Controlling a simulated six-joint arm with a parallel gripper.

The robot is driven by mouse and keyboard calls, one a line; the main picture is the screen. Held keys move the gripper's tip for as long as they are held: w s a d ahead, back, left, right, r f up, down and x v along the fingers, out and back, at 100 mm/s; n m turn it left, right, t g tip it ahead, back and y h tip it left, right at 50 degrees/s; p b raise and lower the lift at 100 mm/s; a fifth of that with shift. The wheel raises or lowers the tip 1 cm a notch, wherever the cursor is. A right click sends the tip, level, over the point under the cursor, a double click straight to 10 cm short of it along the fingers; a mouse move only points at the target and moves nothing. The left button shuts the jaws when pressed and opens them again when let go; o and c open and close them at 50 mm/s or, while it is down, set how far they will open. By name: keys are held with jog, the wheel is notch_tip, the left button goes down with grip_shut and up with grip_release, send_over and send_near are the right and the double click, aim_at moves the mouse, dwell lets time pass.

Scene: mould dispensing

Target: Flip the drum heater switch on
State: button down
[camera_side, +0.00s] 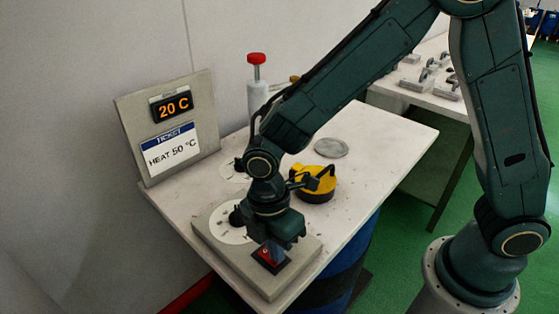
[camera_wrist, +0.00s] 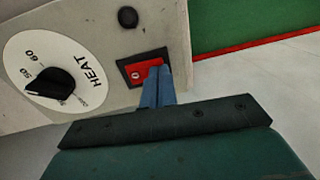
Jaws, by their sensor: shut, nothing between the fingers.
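The drum heater switch is a red rocker in a black frame on the grey control panel; it shows in the side view (camera_side: 267,257) and the wrist view (camera_wrist: 133,72). My gripper (camera_side: 276,258) is shut and empty, pointing down at the switch. In the wrist view its blue fingertips (camera_wrist: 158,72) overlap the rocker's right part and hide it. I cannot tell whether they touch it. A small pale mark shows on the rocker's visible left part; its on or off position is unclear. The HEAT dial's black knob (camera_wrist: 50,82) sits left of the switch.
The panel (camera_side: 222,263) lies at the table's front. Behind it stands a board with a 20 C display (camera_side: 172,106) and a ticket (camera_side: 170,150) reading HEAT 50 °C. A yellow-and-black object (camera_side: 317,187), a grey disc (camera_side: 331,148) and a red-topped cylinder (camera_side: 257,92) stand farther back.

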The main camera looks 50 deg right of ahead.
jog(key=shift+s+f, duration=0.15)
jog(key=shift+f, duration=0.1)
dwell(0.3)
jog(key=shift+w+r, duration=0.25)
jog(key=shift+w, duration=0.5)
jog(key=shift+r, duration=0.15)
notch_tip(320, 180, up, 14)
jog(key=s, duration=0.1)
jog(key=shift+s, duration=0.3)
dwell(0.5)
jog(key=shift+d, duration=0.1)
